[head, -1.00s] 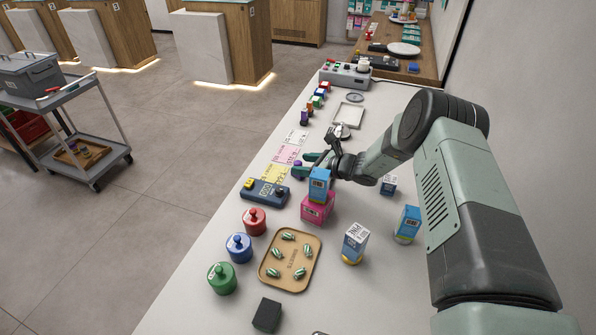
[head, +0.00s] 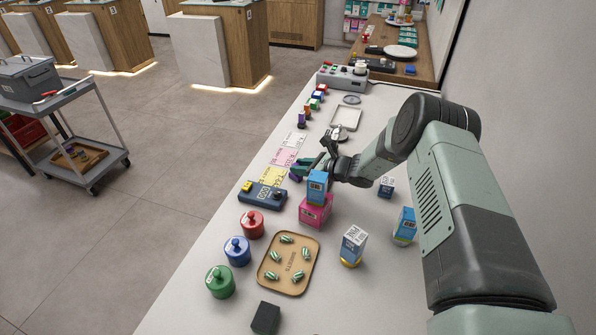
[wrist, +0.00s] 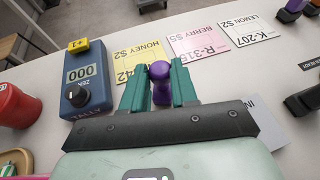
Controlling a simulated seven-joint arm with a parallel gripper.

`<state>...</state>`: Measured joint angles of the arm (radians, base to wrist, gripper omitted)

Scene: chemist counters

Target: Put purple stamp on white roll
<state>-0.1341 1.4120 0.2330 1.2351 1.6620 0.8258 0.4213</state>
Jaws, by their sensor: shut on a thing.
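The purple stamp (wrist: 160,72) stands between the two green fingers of my gripper (wrist: 160,85) in the wrist view. My gripper (head: 299,170) is shut on it, and the purple stamp (head: 294,177) shows small at the fingertips in the head view. Its lower end is hidden, so I cannot tell whether it touches the counter. No plain white roll is clear. A flat white label marked lemon (head: 295,139) lies beyond the pink and yellow ones. It also shows as the white label (wrist: 252,30) at the upper right of the wrist view, apart from the stamp.
The yellow label (wrist: 140,60) and pink label (wrist: 197,42) lie just beyond the fingers. The blue tally counter (head: 263,195) is to the left. Stacked blue and pink boxes (head: 315,210) stand close in front. More stamps (head: 302,119) stand farther back.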

